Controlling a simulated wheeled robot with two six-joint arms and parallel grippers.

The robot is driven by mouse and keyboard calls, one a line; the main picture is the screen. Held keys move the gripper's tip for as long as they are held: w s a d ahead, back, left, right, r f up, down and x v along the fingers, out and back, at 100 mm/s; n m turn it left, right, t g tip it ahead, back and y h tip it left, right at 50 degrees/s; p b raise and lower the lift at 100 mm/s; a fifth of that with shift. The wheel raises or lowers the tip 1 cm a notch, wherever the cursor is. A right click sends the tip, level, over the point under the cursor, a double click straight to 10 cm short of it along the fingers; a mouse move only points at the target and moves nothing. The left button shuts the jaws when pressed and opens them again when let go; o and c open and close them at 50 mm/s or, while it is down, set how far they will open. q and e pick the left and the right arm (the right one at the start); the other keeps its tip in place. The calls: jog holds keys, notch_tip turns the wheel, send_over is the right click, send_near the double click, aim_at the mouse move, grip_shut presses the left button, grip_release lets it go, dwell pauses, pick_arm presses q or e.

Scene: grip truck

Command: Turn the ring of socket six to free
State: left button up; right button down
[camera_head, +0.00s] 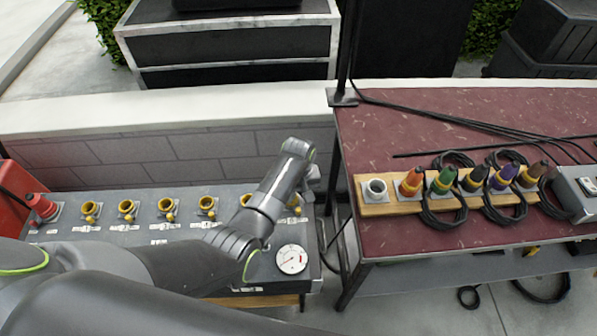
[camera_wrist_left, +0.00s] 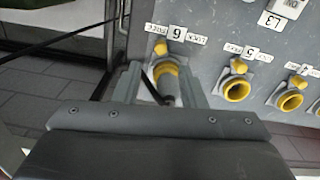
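Socket six (camera_wrist_left: 169,88) is at the upper middle of the left wrist view, a grey cylinder with a yellow ring (camera_wrist_left: 165,69). The ring's yellow knob (camera_wrist_left: 160,47) points up towards the label marked 6 (camera_wrist_left: 177,32); the small words beside it are hard to read. My left gripper (camera_wrist_left: 160,72) is open, one finger on each side of the ring. Whether the fingers touch it I cannot tell. In the head view my left gripper (camera_head: 302,192) reaches down at the panel's right end and mostly hides socket six. My right gripper is not in view.
A dark red table (camera_head: 440,120) at right holds coloured plugs on a wooden strip (camera_head: 388,208). A pole (camera_head: 345,50) stands at its corner.

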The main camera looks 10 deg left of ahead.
pick_arm(q)
notch_tip(320, 180, up, 10)
jog(key=shift+r, duration=0.15)
dwell(0.7)
